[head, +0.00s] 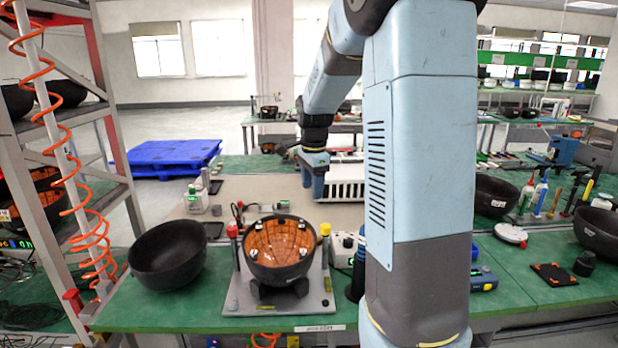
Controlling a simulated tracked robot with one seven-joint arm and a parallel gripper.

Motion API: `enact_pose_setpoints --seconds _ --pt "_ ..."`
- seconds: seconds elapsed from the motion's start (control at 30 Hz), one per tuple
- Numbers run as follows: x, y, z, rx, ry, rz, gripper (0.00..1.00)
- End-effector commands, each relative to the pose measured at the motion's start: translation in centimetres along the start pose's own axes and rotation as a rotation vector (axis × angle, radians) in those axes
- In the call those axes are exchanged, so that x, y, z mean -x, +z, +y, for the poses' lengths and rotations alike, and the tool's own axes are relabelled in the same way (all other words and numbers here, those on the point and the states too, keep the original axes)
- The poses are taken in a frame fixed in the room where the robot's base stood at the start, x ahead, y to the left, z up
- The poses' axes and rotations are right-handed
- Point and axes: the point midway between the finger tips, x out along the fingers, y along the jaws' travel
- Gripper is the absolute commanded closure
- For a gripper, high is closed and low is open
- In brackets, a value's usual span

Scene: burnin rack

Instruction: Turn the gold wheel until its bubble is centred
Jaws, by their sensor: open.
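A grey levelling plate (318,288) sits on the green bench and bears a black bowl (281,272) with an orange-brown inside and small white pieces on its inner wall. A yellow-topped post (325,231) stands at the plate's right and a red-topped post (232,232) at its left. I cannot tell whether the yellow top is the gold wheel. My gripper (313,192) is open and empty, pointing down beyond the bowl, apart from the posts.
A second black bowl (167,254) stands left of the plate. A white crate (343,182) is behind my gripper. A white box (343,248) and a dark cylinder are right of the plate. Shelving with a coiled orange hose (92,215) borders the left. My arm hides part of the bench.

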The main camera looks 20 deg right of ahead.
Motion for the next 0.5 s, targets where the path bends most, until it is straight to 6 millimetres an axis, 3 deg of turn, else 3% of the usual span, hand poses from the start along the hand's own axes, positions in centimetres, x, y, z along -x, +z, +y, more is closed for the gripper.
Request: enact_pose_setpoints --seconds 0.5 --pt "4.9 3.2 4.5 0.294 -0.073 0.022 0.43"
